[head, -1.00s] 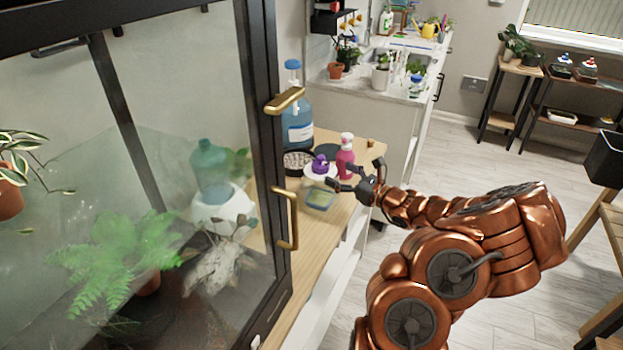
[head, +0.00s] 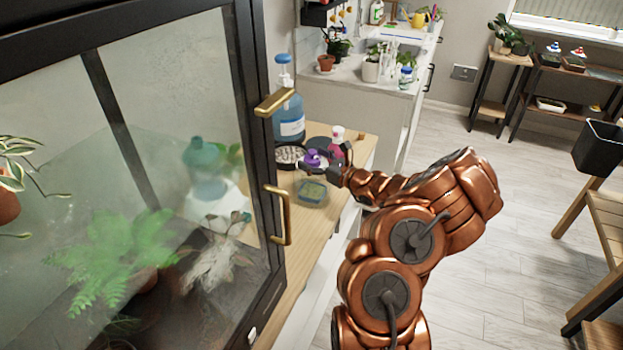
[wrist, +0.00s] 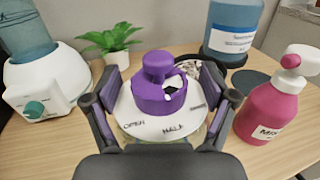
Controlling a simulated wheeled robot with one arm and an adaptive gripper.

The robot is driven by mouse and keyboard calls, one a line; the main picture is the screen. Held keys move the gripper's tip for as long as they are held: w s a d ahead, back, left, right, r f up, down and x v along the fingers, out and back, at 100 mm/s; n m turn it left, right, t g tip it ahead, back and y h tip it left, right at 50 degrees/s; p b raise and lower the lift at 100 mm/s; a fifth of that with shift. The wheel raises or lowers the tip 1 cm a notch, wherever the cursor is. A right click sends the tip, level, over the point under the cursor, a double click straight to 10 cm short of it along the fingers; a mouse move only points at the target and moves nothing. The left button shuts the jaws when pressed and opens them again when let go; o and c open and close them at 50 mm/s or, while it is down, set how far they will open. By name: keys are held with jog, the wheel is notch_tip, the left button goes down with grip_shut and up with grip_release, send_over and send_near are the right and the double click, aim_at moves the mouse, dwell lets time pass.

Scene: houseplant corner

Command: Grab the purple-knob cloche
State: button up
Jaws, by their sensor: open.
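The cloche has a purple knob (head: 312,158) on a white disc-shaped top marked "OPEN" and "HALF"; the knob also fills the middle of the wrist view (wrist: 158,88). A clear greenish tub (head: 311,194) shows below it in the head view. My gripper (wrist: 160,78) is open, with one dark finger on each side of the cloche's top. I cannot tell whether the fingers touch it. In the head view my gripper (head: 329,168) is at the cloche, partly covering it. My gripper's palm hides the cloche's near lower part in the wrist view.
A pink pump bottle (wrist: 273,108) stands close to the right finger. A blue jug (wrist: 232,30) and a dark round disc (wrist: 250,80) are behind. A white humidifier (wrist: 45,80) and a potted plant (wrist: 113,45) stand left. A glass cabinet (head: 262,140) is left of my arm.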

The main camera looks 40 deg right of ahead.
grip_shut()
dwell(0.8)
